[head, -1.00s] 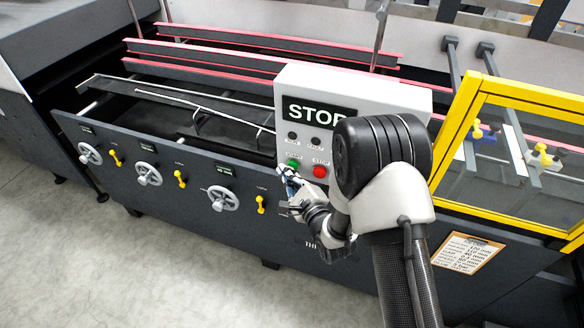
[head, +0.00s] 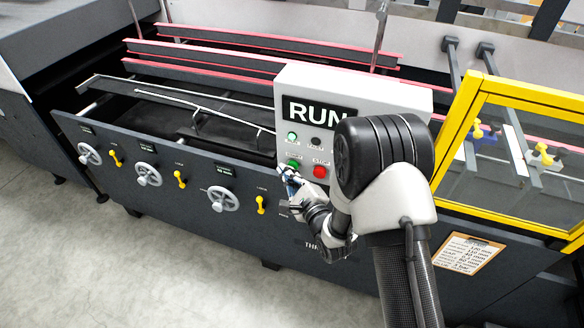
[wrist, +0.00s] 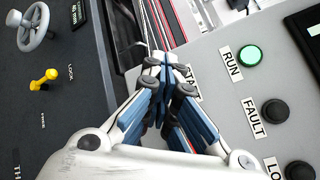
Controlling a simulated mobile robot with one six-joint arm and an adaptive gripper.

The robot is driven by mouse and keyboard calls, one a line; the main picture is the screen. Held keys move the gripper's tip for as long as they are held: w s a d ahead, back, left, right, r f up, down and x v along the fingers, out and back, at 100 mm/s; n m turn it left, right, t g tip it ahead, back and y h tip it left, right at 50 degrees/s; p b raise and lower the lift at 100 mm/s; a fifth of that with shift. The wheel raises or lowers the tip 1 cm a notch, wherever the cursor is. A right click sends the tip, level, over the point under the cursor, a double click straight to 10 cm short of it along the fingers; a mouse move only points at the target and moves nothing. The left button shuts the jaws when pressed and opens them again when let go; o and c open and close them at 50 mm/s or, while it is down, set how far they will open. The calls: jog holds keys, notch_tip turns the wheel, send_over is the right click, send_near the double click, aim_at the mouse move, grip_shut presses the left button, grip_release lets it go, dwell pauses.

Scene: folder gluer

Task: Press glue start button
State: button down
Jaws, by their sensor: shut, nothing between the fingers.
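The control box (head: 385,93) stands on the machine's near side, and its display (head: 315,111) reads RUN. The green start button (head: 294,164) is at the box's lower left, beside the red stop button (head: 320,171). My gripper (head: 287,173) is shut and empty, its tips at the green button; I cannot tell if they touch it. In the wrist view my gripper (wrist: 158,68) covers the start button and part of its label. The RUN lamp (wrist: 250,55) is lit green, and the FAULT lamp (wrist: 275,110) is dark.
Handwheels (head: 222,199) and yellow levers (head: 261,204) stick out of the machine's front panel left of my gripper. A yellow-framed guard (head: 527,92) stands to the right. A clipboard (head: 467,253) hangs below it. The floor (head: 150,270) in front is clear.

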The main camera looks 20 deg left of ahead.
jog(key=shift+s, duration=0.75)
jog(key=shift+a, duration=0.1)
jog(key=s+b, duration=0.1)
jog(key=s, duration=0.4)
jog(key=shift+a, duration=0.2)
jog(key=shift+r, duration=0.1)
dwell(0.3)
